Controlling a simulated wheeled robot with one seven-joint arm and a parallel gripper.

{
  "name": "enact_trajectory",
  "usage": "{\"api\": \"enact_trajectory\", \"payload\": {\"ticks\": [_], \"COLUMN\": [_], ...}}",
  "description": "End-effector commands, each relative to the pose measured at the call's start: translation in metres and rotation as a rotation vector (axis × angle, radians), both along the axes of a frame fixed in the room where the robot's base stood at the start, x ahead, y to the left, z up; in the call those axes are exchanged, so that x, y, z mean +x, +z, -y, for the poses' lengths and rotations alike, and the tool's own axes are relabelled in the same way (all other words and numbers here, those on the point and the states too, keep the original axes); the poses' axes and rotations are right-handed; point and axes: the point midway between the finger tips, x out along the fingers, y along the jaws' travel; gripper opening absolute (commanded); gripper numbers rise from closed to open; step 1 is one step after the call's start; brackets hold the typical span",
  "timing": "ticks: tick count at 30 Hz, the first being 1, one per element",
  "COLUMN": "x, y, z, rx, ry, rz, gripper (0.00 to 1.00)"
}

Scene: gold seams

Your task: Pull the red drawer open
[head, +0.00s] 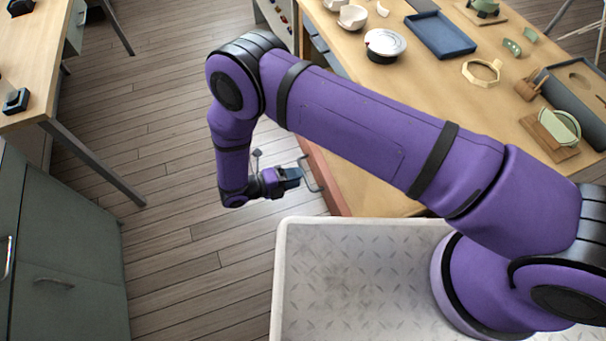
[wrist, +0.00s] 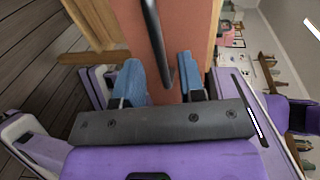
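The red drawer (head: 328,182) is set under the near end of the wooden workbench, and its front shows as a narrow strip beside my gripper. In the wrist view the red front (wrist: 195,35) fills the upper middle, with wood on both sides. Its dark bar handle (wrist: 154,40) also shows in the head view (head: 316,187). My gripper (wrist: 160,68) has its blue fingers spread apart, with the handle's bar between them and a gap to each finger. In the head view my gripper (head: 297,174) is at the handle. The drawer looks shut.
The workbench top (head: 400,190) holds white bowls, a blue tray (head: 440,34), a round lidded pot (head: 384,44) and several green pieces. A grey-green cabinet (head: 60,255) stands at the left. The plank floor (head: 185,150) left of my gripper is clear.

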Motion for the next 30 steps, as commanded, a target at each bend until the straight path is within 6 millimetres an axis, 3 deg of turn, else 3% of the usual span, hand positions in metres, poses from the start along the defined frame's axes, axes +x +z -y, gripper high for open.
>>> {"api": "enact_trajectory", "payload": {"ticks": [6,12,30], "x": [-0.016,-0.025,-0.028], "y": [0.008,0.012,0.014], "z": [-0.039,-0.060,-0.066], "rx": [0.003,0.001,0.000], "ry": [0.003,0.001,0.000], "rz": [0.000,0.001,0.000], "gripper": [0.37,0.37,0.37]}}
